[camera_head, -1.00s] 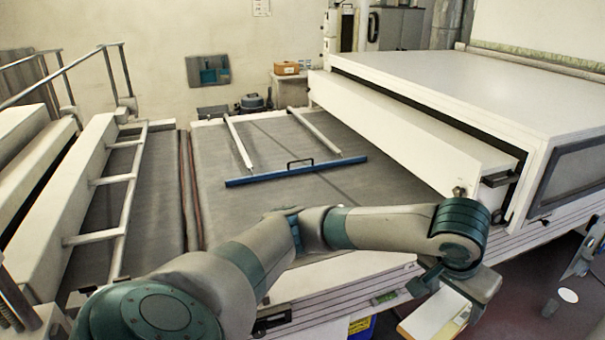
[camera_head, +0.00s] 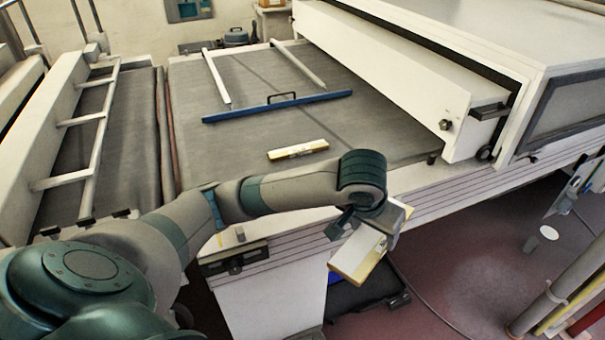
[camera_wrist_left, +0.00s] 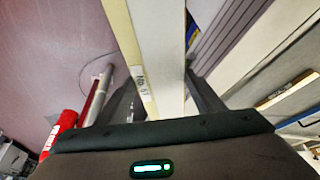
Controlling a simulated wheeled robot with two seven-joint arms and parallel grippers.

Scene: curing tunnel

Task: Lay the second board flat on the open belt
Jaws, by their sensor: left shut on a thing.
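My left gripper (camera_head: 368,228) is shut on a white board with a cream edge (camera_head: 356,258). The board hangs tilted in front of the belt machine's near side, over the floor and lower than the belt. In the left wrist view the held board (camera_wrist_left: 157,45) runs up between the two fingers, with a small printed label on its cream edge. Another board (camera_head: 298,149) lies flat on the grey open belt (camera_head: 225,150), near its front edge. It also shows at the right of the left wrist view (camera_wrist_left: 287,91). My right gripper is out of view.
A blue bar with a handle (camera_head: 278,106) crosses the belt behind the lying board. The white tunnel housing (camera_head: 400,75) borders the belt on the right. A railed white frame (camera_head: 75,135) stands left. Belt to either side of the lying board is bare.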

